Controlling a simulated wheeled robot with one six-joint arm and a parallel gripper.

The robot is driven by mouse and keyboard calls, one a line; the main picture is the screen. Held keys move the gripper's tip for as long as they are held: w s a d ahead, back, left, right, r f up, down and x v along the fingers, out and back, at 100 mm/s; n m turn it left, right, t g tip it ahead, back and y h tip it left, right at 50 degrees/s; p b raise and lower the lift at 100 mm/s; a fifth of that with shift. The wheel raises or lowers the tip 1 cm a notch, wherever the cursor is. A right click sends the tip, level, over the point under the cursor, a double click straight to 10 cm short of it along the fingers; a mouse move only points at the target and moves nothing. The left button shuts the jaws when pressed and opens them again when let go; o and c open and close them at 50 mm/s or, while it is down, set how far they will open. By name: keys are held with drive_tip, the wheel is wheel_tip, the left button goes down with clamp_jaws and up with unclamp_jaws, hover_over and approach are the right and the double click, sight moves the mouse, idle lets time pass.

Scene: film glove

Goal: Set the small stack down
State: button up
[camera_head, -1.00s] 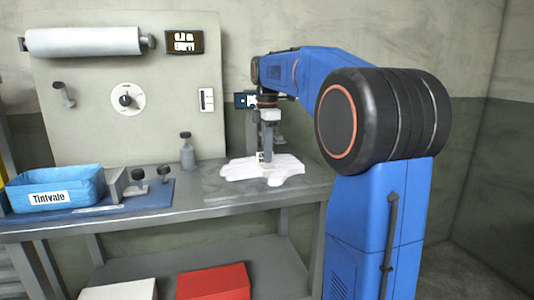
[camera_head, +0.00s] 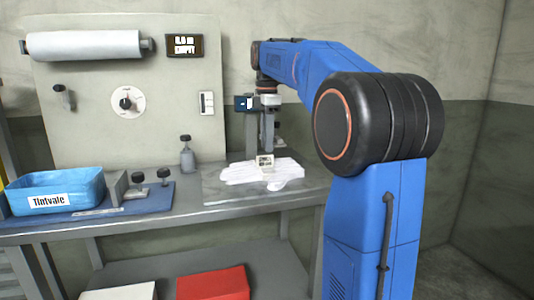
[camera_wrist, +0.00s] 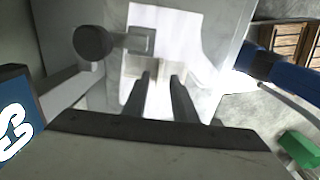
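A stack of white, glove-shaped sheets (camera_head: 240,173) lies flat on a grey plate on the bench in the head view. It also shows as a bright white patch beneath the fingers in the wrist view (camera_wrist: 180,25). My gripper (camera_head: 266,152) points down over the stack. A small cream block with a dark mark (camera_head: 265,161) shows at its tips, against the stack. In the wrist view the two dark fingers (camera_wrist: 160,80) stand apart with something pale between them. I cannot tell whether they grip it or touch the stack.
A blue Tintvale tray (camera_head: 70,180) and black knobs stand on a blue mat at left. A grey bottle (camera_head: 187,155) stands behind. A white roll (camera_head: 85,44) and dial (camera_head: 127,101) are on the back panel. A red box (camera_head: 212,284) is below. Bare bench lies between mat and plate.

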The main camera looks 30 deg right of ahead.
wheel_tip(320, 180, up, 7)
idle(0.3)
drive_tip(key=shift+f, duration=0.1)
idle(0.4)
